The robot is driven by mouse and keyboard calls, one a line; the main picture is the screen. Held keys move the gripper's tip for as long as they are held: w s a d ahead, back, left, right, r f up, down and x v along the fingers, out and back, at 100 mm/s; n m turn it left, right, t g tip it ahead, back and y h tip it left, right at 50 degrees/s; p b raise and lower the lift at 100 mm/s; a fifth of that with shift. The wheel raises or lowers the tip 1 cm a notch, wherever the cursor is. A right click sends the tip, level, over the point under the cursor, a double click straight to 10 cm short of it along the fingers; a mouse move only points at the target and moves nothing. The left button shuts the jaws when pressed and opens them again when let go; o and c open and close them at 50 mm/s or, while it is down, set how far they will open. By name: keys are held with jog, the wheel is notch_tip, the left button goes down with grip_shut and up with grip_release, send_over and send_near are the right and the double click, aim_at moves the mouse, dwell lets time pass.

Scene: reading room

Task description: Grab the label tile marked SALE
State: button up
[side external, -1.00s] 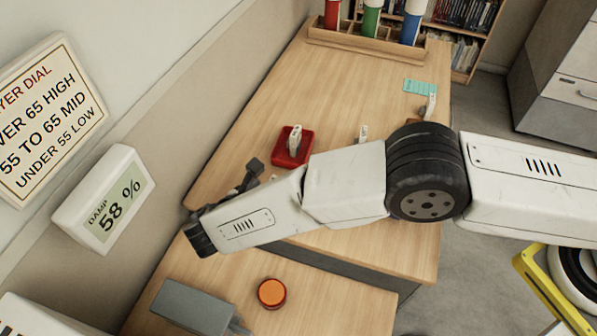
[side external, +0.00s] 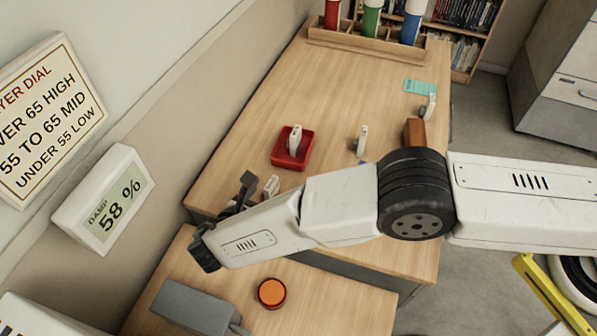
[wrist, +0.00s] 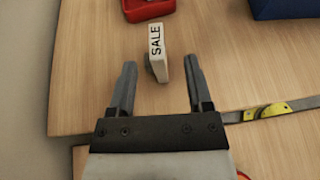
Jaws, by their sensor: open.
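The SALE tile (wrist: 155,42) is a small pale tile with black lettering, standing on the wooden desk in the wrist view. My gripper (wrist: 160,61) is open, with its two dark fingers on either side of the tile's near part in that picture. I cannot tell whether the fingertips are down at the tile's height. In the side view, a pale tile (side external: 271,186) stands just right of my gripper (side external: 247,186); its lettering is not readable there. The fingers are partly hidden by my wrist.
A red tray (side external: 278,160) holding another pale tile (side external: 295,138) lies beyond. More pale tiles (side external: 362,139) (side external: 430,105) and a brown block (side external: 414,131) stand to the right. An orange button (side external: 271,293) and grey box (side external: 192,306) are on the nearer surface.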

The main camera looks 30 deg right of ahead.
aim_at(266, 190)
jog(key=shift+x, duration=2.6)
jog(key=shift+w, duration=0.1)
grip_shut()
